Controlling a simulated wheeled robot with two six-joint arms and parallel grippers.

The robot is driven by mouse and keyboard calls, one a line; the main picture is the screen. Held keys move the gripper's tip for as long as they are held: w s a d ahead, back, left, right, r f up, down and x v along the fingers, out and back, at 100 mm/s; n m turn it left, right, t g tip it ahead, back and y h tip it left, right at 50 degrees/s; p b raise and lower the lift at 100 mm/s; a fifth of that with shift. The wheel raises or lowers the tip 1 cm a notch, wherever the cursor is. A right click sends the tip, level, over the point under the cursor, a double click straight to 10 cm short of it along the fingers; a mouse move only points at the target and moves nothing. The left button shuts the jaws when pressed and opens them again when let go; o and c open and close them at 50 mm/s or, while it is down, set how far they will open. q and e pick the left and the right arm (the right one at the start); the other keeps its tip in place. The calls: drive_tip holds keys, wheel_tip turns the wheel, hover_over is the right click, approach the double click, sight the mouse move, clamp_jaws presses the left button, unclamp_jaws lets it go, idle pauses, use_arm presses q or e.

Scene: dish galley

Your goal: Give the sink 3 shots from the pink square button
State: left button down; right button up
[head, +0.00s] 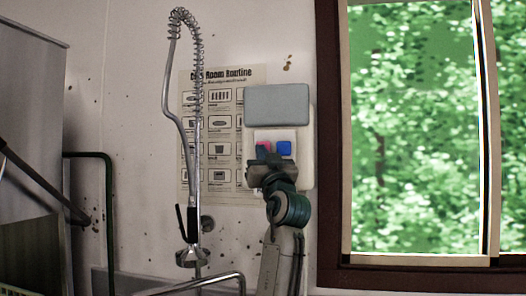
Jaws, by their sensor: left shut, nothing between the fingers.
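A white dispenser (307,160) with a grey raised cover (277,106) is mounted on the wall. Below the cover are a pink square button (266,147) and a blue square button (284,148) to its right. My left gripper (264,158) is shut and empty, right in front of the pink button, and hides part of it. I cannot tell whether the fingertips touch it. Only part of the sink's edge (112,283) shows at the bottom; its basin is out of view.
A spring-hose sprayer (197,150) hangs left of the dispenser, in front of a wall poster (228,110). A metal faucet pipe (215,283) is below. A dark-framed window (328,150) is at the right. A dark green pipe (108,200) is at the left.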

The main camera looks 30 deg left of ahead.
use_arm(q)
drive_tip(key=shift+s, duration=0.3)
drive_tip(key=s, duration=0.2)
drive_tip(key=s+d, duration=0.1)
drive_tip(key=s, duration=0.1)
drive_tip(key=shift+s+d+b, duration=0.15)
drive_tip(key=shift+s+b, duration=0.15)
drive_tip(key=shift+s, duration=0.05)
idle(0.7)
